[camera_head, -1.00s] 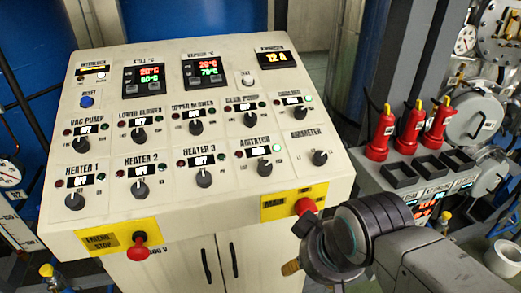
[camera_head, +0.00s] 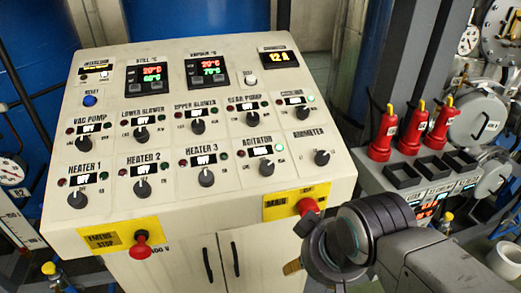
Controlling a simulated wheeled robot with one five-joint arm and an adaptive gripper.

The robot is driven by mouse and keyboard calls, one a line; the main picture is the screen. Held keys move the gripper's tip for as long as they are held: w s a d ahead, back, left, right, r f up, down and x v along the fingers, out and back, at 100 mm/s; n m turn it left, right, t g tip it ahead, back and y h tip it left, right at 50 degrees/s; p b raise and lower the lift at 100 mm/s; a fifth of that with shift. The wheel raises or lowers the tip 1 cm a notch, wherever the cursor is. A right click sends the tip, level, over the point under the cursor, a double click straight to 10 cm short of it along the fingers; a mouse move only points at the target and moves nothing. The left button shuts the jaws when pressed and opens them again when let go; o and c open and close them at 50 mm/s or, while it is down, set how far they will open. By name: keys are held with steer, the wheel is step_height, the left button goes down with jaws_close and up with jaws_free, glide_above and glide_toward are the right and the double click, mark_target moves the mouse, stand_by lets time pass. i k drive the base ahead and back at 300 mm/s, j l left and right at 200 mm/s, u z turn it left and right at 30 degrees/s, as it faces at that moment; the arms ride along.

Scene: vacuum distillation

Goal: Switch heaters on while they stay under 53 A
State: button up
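The sloped control panel (camera_head: 235,183) fills the middle of the view. Along its front row are the dark knobs of heater 1 (camera_head: 77,200), heater 2 (camera_head: 142,188) and heater 3 (camera_head: 206,177). The small display above each of these knobs appears to read OFF. The ammeter display (camera_head: 279,58) at the panel's top right shows about 12 A in yellow digits. My gripper (camera_head: 312,250) is at the lower right, in front of the panel's front edge and close to the red main knob (camera_head: 308,206). Its fingers are not clear, so I cannot tell if it is open.
The agitator knob (camera_head: 266,167) and ammeter knob (camera_head: 321,157) are right of heater 3. A red emergency stop (camera_head: 141,239) projects from the front edge. Red-bodied devices with yellow tops (camera_head: 414,128) stand to the right. The space above the panel is clear.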

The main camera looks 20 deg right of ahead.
mark_target(77, 200)
steer(key=u, duration=1.35)
